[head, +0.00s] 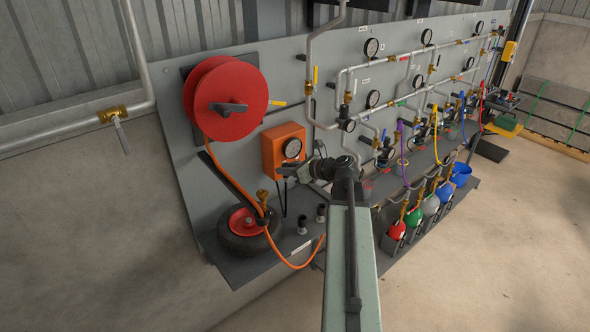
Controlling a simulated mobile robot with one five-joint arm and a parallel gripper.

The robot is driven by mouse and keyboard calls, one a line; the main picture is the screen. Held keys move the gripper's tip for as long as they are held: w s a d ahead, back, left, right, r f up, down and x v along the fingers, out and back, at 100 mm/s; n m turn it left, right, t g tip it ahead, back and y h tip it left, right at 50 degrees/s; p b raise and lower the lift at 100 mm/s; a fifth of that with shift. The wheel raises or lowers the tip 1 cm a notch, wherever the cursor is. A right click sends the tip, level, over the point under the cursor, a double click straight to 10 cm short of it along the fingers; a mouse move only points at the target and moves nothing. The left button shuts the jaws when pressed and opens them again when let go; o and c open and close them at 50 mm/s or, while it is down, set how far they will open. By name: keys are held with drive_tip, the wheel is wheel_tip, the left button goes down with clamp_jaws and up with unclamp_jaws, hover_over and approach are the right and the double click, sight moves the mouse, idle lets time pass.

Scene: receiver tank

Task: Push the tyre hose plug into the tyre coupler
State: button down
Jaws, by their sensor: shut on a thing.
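My gripper (291,172) is at the end of my arm, in front of the lower part of the orange gauge box (271,151). It is shut on a small dark piece, which I take to be the tyre hose plug; its outline is mostly hidden by the gripper. An orange hose (300,267) loops from beside the tyre (236,241) and passes out of sight behind my arm. A brass fitting (263,196) stands above the tyre's red hub (244,223). I cannot tell for sure which part is the tyre coupler, or whether the plug touches anything.
A red hose reel (226,100) hangs on the grey panel at upper left. Two short dark posts (302,225) stand on the shelf beside the tyre. Pipes, gauges (371,47) and coloured bottles (397,229) fill the right side. The concrete floor (470,275) in front is clear.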

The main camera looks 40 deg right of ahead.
drive_tip(key=w+a, duration=0.5)
drive_tip(key=a, duration=0.1)
drive_tip(key=shift+w+a, duration=0.35)
drive_tip(key=shift+a, duration=0.05)
idle(0.5)
drive_tip(key=shift+f+b, duration=2.15)
drive_tip(key=shift+f+b, duration=0.4)
drive_tip(key=shift+f+b, duration=0.4)
drive_tip(key=shift+b, duration=0.05)
drive_tip(key=c, duration=1.2)
unclamp_jaws()
